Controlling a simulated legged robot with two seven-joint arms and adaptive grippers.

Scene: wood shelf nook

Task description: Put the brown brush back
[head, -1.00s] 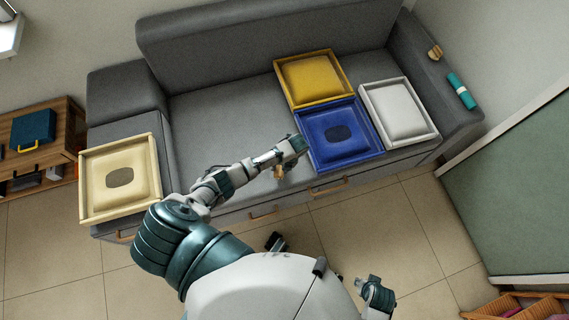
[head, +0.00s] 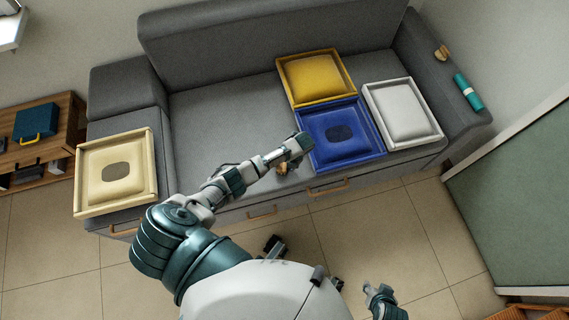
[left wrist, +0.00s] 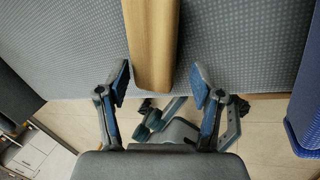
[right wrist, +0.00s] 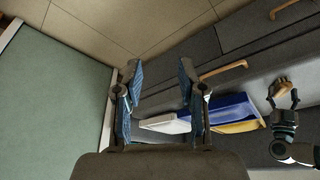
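A brown wooden piece (head: 283,168), apparently the brush, lies at the front edge of the grey sofa seat. In the left wrist view this brush (left wrist: 153,45) is a long wooden block, its near end between the fingers. My left gripper (head: 298,147) is over it in the head view, its fingers mostly hidden there. In the left wrist view the left gripper (left wrist: 159,83) is open, with a gap on both sides of the wood. My right gripper (right wrist: 160,75) is open and empty, away from the sofa seat.
A blue tray (head: 365,151), a yellow tray (head: 342,65) and a white tray (head: 433,128) sit on the sofa's right side. A cream tray (head: 84,190) is at left. A small wooden object (head: 442,52) and a teal roll (head: 468,92) rest on the right armrest.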

